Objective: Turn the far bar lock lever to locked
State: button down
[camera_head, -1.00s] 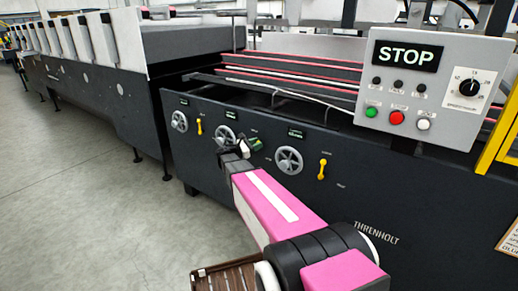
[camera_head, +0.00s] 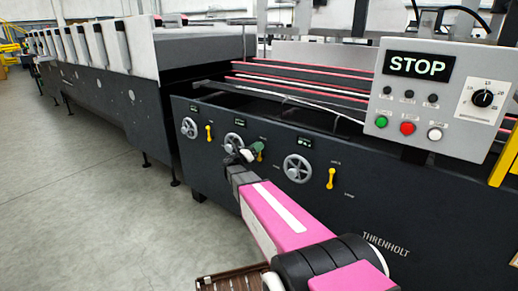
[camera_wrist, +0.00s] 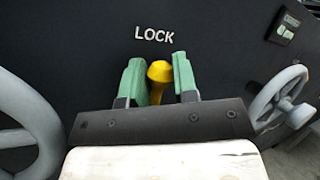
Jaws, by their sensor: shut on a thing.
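A yellow lock lever (camera_wrist: 160,72) stands between the green fingers of my gripper (camera_wrist: 160,82) in the wrist view. Its knob points up, close to upright, below the white word LOCK (camera_wrist: 154,35). My gripper is shut on this lever. In the head view my gripper (camera_head: 256,150) is at the middle of three lever places on the dark front panel, and it hides most of the lever there. I cannot read a bar name for this lever.
Handwheels stand on both sides, the middle one (camera_head: 234,143) and the right one (camera_head: 297,168). Other yellow levers are at left (camera_head: 209,133) and right (camera_head: 331,178). A grey control box (camera_head: 440,95) with a STOP sign is at upper right. Open floor (camera_head: 90,210) lies at left.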

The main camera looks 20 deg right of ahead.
jog(key=shift+f, duration=0.15)
jog(key=c, duration=1.2)
grip_release()
jog(key=shift+o, duration=0.2)
jog(key=v, duration=1)
jog(key=shift+a, duration=0.3)
jog(key=shift+s+f, duration=0.1)
jog(key=shift+s, duration=0.05)
